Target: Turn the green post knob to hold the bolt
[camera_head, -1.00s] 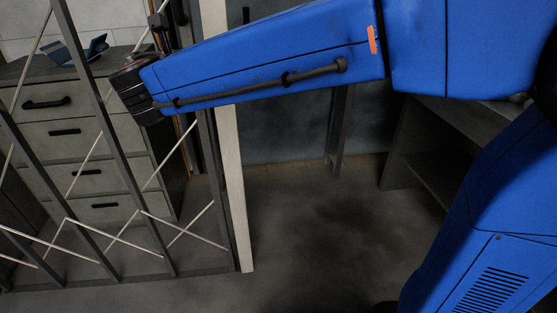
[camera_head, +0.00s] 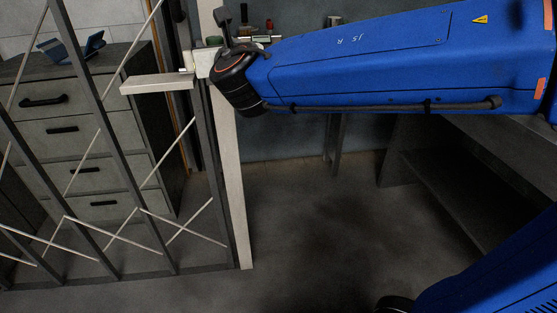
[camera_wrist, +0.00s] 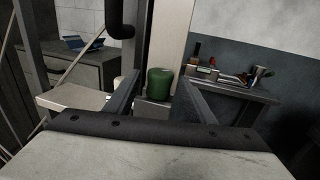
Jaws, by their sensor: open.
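The green knob (camera_wrist: 160,84) is a short rounded cylinder on a grey block (camera_wrist: 152,112) by the pale post (camera_wrist: 166,35). A sliver of the knob (camera_head: 214,41) shows in the head view beside my wrist. My gripper (camera_wrist: 160,78) is open, with one dark finger on each side of the knob in the wrist view. I cannot tell whether the fingertips reach it in depth; no contact is visible. A small white cylinder (camera_wrist: 118,82), perhaps the bolt's end, stands left of the knob.
A pale slab (camera_head: 157,84) juts left from the post over the dark barred gate (camera_head: 110,150). A grey drawer cabinet (camera_head: 90,130) stands behind the gate. A bench with small tools (camera_wrist: 235,83) is to the right. The floor right of the post is clear.

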